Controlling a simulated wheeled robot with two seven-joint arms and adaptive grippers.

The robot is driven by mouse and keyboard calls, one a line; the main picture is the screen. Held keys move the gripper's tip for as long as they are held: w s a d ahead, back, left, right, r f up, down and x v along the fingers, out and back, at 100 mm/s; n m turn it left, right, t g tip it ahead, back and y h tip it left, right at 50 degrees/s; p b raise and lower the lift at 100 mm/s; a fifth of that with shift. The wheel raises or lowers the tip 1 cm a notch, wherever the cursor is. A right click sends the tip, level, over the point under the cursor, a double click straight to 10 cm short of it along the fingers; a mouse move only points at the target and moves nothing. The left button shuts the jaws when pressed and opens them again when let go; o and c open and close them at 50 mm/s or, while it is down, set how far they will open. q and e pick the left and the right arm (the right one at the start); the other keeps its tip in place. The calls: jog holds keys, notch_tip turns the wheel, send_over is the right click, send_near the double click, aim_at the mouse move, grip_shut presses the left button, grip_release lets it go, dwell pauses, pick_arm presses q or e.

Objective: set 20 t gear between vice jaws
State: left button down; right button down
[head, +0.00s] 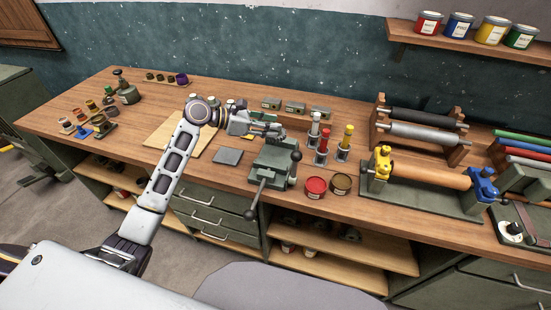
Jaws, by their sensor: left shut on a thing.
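My left gripper (268,131) reaches in from the left, directly over the green bench vice (272,165). Its fingers are shut on a small grey thing, taken to be the 20 t gear; it is too small and too covered by the fingers to show its teeth. The vice stands near the bench's front edge, with its handle bar hanging over the front. The vice jaws lie just under the gripper and are partly hidden by it. I cannot tell whether the gear touches them. My right gripper is not in view.
A dark square plate (228,156) lies left of the vice. Red (316,187) and brown (341,184) tins stand at its right, with several upright coloured tools behind them. A roller press (425,172) fills the right. A pale board (180,140) lies under my left arm.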

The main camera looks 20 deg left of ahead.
pick_arm(q)
send_over(270, 158)
jog(key=shift+f, duration=3.05)
jog(key=shift+f, duration=1.9)
jog(key=c, duration=1.3)
grip_release()
jog(key=shift+f, duration=0.15)
jog(key=v, duration=1.2)
jog(key=shift+r+b, duration=0.25)
jog(key=shift+b, duration=0.1)
